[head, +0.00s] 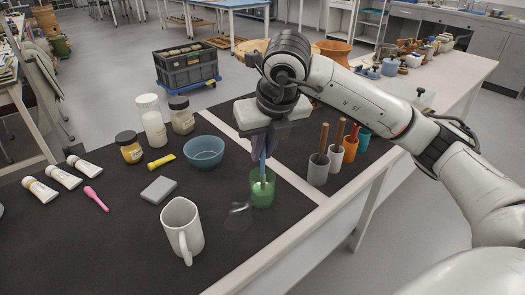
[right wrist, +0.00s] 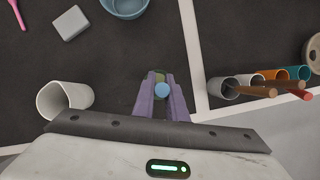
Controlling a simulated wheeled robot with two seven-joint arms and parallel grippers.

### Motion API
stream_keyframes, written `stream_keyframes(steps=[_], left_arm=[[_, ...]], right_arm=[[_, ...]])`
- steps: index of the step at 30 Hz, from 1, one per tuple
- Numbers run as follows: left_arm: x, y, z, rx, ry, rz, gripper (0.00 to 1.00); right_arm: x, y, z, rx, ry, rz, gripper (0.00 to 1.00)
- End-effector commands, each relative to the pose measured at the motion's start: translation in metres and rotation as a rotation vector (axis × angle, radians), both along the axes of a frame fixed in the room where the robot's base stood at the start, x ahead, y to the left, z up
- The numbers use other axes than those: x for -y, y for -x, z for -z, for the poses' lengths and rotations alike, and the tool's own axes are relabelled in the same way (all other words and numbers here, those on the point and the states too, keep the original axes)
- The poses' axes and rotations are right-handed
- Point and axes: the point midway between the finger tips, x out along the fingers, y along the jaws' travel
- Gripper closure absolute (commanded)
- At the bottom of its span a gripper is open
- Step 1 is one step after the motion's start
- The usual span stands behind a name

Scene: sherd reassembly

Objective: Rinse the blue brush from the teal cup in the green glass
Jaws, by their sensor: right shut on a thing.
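My right gripper (head: 259,150) is above the green glass (head: 262,194) and is shut on the blue brush (head: 263,170). The brush is close to upright, and its lower part is inside the glass, seen through the green wall. I cannot tell whether its tip touches the bottom. In the right wrist view the purple fingers (right wrist: 162,97) close around the round blue brush end (right wrist: 162,90), and the glass is mostly hidden beneath them. The teal cup (head: 363,140) stands at the right end of a row of cups; no brush shows in it. My left gripper is not in view.
White mug (head: 183,229) stands left of the glass, with a clear shiny shape (head: 238,212) between them. Blue bowl (head: 204,151) and grey block (head: 158,190) lie farther left. Grey (head: 318,170), white (head: 336,158) and orange (head: 350,149) cups hold sticks or brushes on the right.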

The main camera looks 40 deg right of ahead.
Motion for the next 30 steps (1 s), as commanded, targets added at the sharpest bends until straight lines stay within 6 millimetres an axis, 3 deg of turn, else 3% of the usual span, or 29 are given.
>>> stream_keyframes(steps=[15,30], left_arm=[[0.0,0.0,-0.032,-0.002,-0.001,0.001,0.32],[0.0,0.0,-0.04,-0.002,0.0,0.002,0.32]], right_arm=[[0.0,-0.001,-0.045,0.0,0.0,0.0,1.0],[0.0,0.0,-0.057,-0.001,0.0,0.0,1.0]])
